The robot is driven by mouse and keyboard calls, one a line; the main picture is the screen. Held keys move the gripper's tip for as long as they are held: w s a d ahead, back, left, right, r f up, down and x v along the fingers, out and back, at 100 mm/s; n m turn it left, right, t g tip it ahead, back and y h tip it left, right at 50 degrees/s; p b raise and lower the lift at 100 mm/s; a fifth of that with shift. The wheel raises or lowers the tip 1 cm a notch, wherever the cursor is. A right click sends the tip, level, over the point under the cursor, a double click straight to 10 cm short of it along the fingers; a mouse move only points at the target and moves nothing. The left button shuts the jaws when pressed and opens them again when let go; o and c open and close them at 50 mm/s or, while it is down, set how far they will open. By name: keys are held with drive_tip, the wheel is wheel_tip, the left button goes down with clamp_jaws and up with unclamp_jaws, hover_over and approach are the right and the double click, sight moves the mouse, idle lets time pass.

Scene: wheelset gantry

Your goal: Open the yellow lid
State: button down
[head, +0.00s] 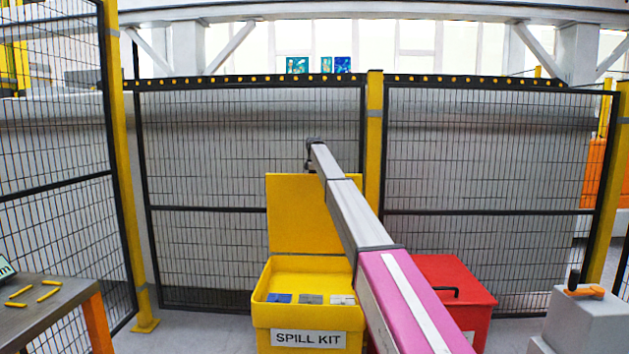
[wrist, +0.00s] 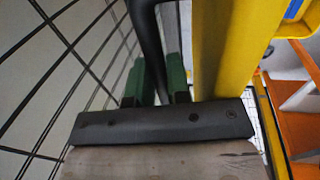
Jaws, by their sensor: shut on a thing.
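The yellow lid (head: 295,212) stands upright at the back of the yellow spill kit box (head: 262,318), swung open. It fills the right middle of the wrist view as a yellow slab (wrist: 220,50). My arm reaches over the box to the lid's top edge. In the wrist view, the green fingers of my gripper (wrist: 157,82) are shut on a dark curved handle (wrist: 147,30) beside the lid. In the head view the fingers are hidden by the arm end near the lid's top.
Grey and blue packs (head: 312,299) lie in the open box. A red box (head: 460,285) with a black handle stands to its right. Mesh fence (head: 250,140) rises close behind the lid. A bench (head: 50,310) is at left and a grey case (head: 588,320) at right.

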drive_tip(key=shift+w+f, duration=0.15)
drive_tip(key=shift+w, duration=0.05)
drive_tip(key=c, duration=1.1)
unclamp_jaws()
drive_tip(key=shift+s, duration=0.1)
wheel_tip(320, 180, up, 11)
drive_tip(key=s, duration=0.2)
